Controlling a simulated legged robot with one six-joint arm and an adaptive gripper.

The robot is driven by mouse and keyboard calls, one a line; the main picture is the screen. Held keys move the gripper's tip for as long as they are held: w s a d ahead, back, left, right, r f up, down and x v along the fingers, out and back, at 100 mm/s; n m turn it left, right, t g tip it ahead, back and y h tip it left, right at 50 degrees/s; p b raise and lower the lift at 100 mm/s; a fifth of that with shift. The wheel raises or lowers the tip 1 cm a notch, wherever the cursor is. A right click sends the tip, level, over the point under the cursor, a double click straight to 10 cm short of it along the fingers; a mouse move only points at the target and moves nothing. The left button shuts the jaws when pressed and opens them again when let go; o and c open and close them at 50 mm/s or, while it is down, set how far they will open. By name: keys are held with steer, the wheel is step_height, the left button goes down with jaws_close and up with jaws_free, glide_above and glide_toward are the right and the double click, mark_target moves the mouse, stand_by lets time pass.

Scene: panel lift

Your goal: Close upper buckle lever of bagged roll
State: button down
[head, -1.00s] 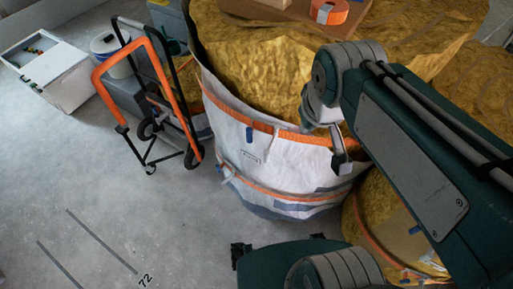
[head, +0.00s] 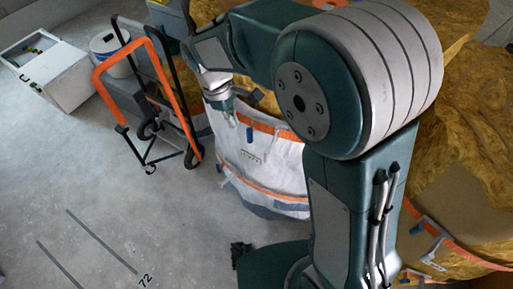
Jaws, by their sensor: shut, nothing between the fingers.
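The bagged roll is yellow wool in a white bag (head: 275,165) with orange straps, standing upright at the centre of the head view. A blue piece, apparently the upper buckle lever (head: 249,135), hangs at the upper orange strap (head: 268,127). Whether it lies flat against the bag is too small to tell. The lower orange strap (head: 262,189) runs around the bag below. My gripper (head: 243,106) is shut and empty, just above and left of the blue piece, near the bag's rim. I cannot tell if it touches the bag. My arm hides the bag's right side and much of its top.
An orange and black hand truck (head: 152,48) stands left of the bag. Behind it are a white bucket (head: 108,50) and a white box (head: 48,72). Another roll with an orange strap (head: 468,257) lies at the right. The floor (head: 130,215) at front left is clear.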

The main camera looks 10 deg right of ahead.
mark_target(270, 148)
steer(key=s+d+f, duration=0.3)
steer(key=d+f, duration=0.2)
steer(key=f, duration=0.4)
steer(key=shift+d+f, duration=0.3)
steer(key=shift+d, duration=0.1)
steer(key=shift+s+a, duration=0.15)
steer(key=shift+a, duration=0.05)
